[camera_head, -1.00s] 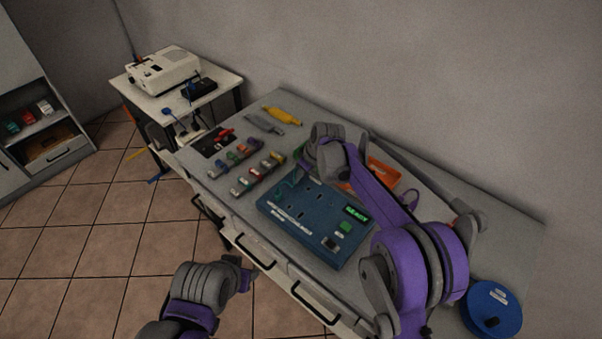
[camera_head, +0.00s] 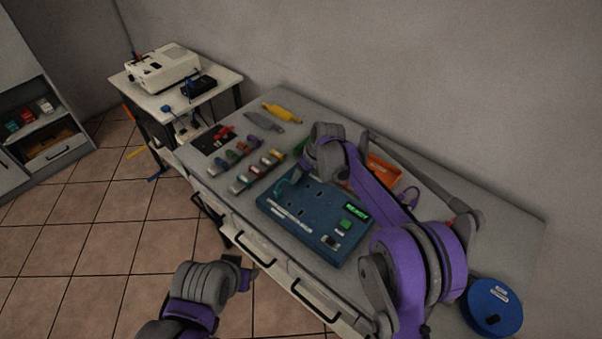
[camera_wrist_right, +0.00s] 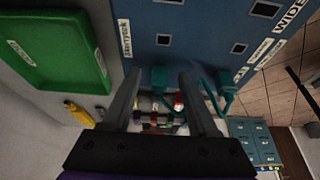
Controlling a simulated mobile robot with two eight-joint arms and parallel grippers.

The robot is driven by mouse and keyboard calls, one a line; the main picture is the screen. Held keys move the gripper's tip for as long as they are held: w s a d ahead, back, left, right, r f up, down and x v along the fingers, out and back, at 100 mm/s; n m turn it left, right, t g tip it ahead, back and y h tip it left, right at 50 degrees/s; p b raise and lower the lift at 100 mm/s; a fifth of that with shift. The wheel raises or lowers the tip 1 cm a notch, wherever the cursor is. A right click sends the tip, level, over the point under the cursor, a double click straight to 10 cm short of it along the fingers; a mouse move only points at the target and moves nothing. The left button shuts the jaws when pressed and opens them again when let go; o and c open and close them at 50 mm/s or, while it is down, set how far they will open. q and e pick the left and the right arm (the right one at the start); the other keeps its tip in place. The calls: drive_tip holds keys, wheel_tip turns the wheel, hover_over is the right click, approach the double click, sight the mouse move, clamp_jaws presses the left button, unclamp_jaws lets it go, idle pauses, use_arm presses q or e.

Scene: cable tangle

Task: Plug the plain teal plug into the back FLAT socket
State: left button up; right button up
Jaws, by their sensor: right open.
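The blue socket board (camera_head: 310,215) lies on the workbench; its face with several dark sockets fills the top of the right wrist view (camera_wrist_right: 200,30). A teal plug (camera_wrist_right: 160,77) shows between the fingertips of my right gripper (camera_wrist_right: 160,76), close to the board. The gripper is open, with gaps beside the plug. A teal cable (camera_wrist_right: 228,88) hangs to the right of it. In the head view, a teal piece (camera_head: 284,187) shows at the board's far left corner, below my right wrist. I cannot tell whether the plug sits in a socket. My left gripper (camera_head: 248,272) is by the bench's front edge, its jaws unclear.
Two racks of coloured plugs (camera_head: 260,172) lie left of the board. Yellow (camera_head: 281,113) and grey (camera_head: 263,121) tools lie behind them. An orange tray (camera_head: 385,170) is behind my right arm; a green tray (camera_wrist_right: 60,45) shows in the wrist view. A blue reel (camera_head: 492,305) stands at right.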

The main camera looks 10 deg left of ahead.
drive_tip(key=shift+r, duration=0.1)
drive_tip(key=v, duration=1.1)
drive_tip(key=s+d+r+m+t+h, duration=0.1)
drive_tip(key=s+d+r+m, duration=0.2)
drive_tip(key=s+d, duration=0.5)
drive_tip(key=s+d+f+m+h, duration=0.1)
drive_tip(key=s+d+f+m, duration=0.1)
drive_tip(key=s+d, duration=0.3)
drive_tip(key=s+d+f+m+t+h, duration=0.1)
drive_tip(key=s+d+m, duration=0.3)
drive_tip(key=s, duration=0.7)
drive_tip(key=s+d+f+m+t, duration=0.1)
drive_tip(key=s+d+f+m, duration=0.1)
drive_tip(key=s+d+f, duration=0.2)
drive_tip(key=s+d, duration=0.3)
drive_tip(key=s, duration=0.2)
drive_tip(key=shift+d+m+h, duration=0.15)
drive_tip(key=shift+m+h, duration=0.25)
